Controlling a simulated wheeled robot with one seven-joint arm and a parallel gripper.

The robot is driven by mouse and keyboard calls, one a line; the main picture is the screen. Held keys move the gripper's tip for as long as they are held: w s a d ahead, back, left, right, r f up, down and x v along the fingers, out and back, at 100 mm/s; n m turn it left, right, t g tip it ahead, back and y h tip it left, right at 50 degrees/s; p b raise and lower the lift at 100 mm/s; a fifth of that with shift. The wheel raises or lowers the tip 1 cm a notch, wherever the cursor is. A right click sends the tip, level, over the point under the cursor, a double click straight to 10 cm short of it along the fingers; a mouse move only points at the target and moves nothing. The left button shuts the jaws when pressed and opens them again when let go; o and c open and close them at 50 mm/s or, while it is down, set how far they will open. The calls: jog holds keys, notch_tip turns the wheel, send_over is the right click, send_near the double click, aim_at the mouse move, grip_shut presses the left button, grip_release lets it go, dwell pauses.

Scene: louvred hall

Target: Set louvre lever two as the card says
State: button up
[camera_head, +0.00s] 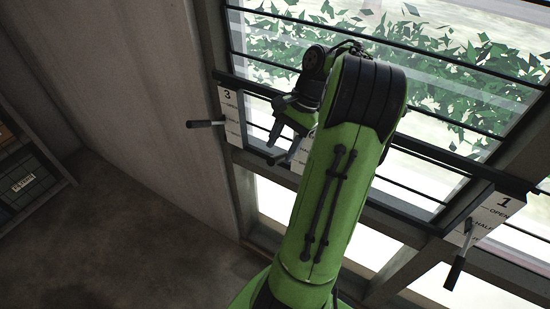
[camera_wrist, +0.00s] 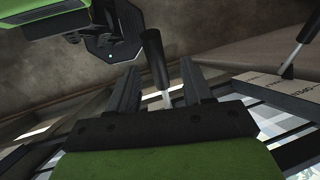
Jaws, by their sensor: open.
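The lever two plate (camera_head: 301,156) is the middle one on the window rail, mostly hidden behind my arm; its number is not readable. Part of its lever (camera_head: 279,157) shows beside it. My gripper (camera_head: 287,127) is open just above that lever in the head view. In the wrist view, a lever with a black grip (camera_wrist: 153,52) and pale shaft lines up between the open fingers of my gripper (camera_wrist: 160,82). The grip reaches past the fingertips; I cannot tell whether the fingers touch it. No instruction card is recognisable.
Lever three (camera_head: 205,124) points left from its plate (camera_head: 231,116). Lever one (camera_head: 457,264) hangs down-left from its plate (camera_head: 490,215). The wrist view shows another lever (camera_wrist: 306,28) and plate (camera_wrist: 272,87) at right. A shelf (camera_head: 28,180) stands far left; floor between is clear.

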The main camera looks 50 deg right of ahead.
aim_at(280, 156)
jog(key=f+b, duration=0.1)
jog(key=a+f+b, duration=0.1)
jog(key=f+b, duration=0.1)
jog(key=shift+s, duration=0.1)
jog(key=shift+r, duration=0.2)
jog(key=shift+b+x, duration=0.55)
jog(key=shift+x, duration=0.3)
grip_shut()
jog(key=shift+r, duration=0.1)
dwell(0.5)
